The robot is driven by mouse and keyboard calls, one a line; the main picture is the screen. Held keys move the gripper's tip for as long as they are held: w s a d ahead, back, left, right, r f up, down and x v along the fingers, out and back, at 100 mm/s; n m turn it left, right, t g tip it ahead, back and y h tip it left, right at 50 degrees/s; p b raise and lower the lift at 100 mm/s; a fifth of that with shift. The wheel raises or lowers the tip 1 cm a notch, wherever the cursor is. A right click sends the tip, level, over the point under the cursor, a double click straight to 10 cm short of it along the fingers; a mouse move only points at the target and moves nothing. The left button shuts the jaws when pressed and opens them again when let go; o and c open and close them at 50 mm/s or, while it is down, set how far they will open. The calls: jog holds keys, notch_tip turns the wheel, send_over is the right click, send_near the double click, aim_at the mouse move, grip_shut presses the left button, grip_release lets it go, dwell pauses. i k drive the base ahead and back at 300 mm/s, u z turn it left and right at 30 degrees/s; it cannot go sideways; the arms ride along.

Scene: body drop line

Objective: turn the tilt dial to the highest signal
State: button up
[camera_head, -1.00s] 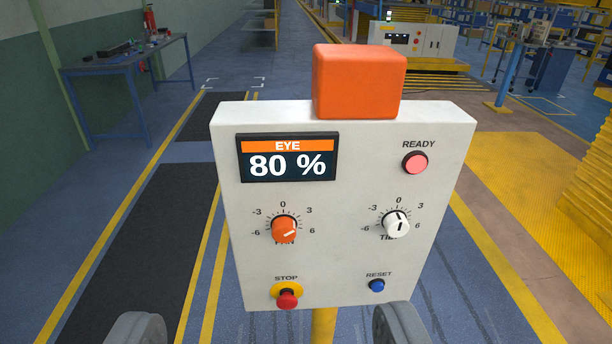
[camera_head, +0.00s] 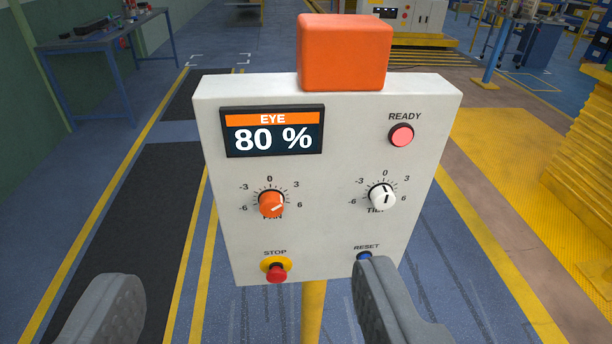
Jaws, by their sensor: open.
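The white tilt dial (camera_head: 382,197) is on the right of the pale control panel (camera_head: 330,240). Its dark pointer line stands near upright, close to the 0 mark. The display (camera_head: 272,132) above left reads EYE 80 %. The orange pan dial (camera_head: 271,204) is on the left, its pale line slanting up to the right. The READY lamp (camera_head: 401,136) is pinkish red. My gripper (camera_head: 245,305) is open and empty in front of the panel's lower part, with its fingers wide apart and below the dials. The right finger partly covers the blue RESET button (camera_head: 364,257).
A red STOP button (camera_head: 277,273) on a yellow collar sits at the lower left of the panel. An orange box (camera_head: 344,52) is on the panel's top edge. A yellow post (camera_head: 313,300) holds the panel. A blue workbench (camera_head: 97,42) stands far left.

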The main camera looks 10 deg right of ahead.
aim_at(382, 198)
jog(key=u, duration=0.6)
jog(key=k, duration=1.25)
jog(key=z, duration=1.15)
jog(key=i, duration=1)
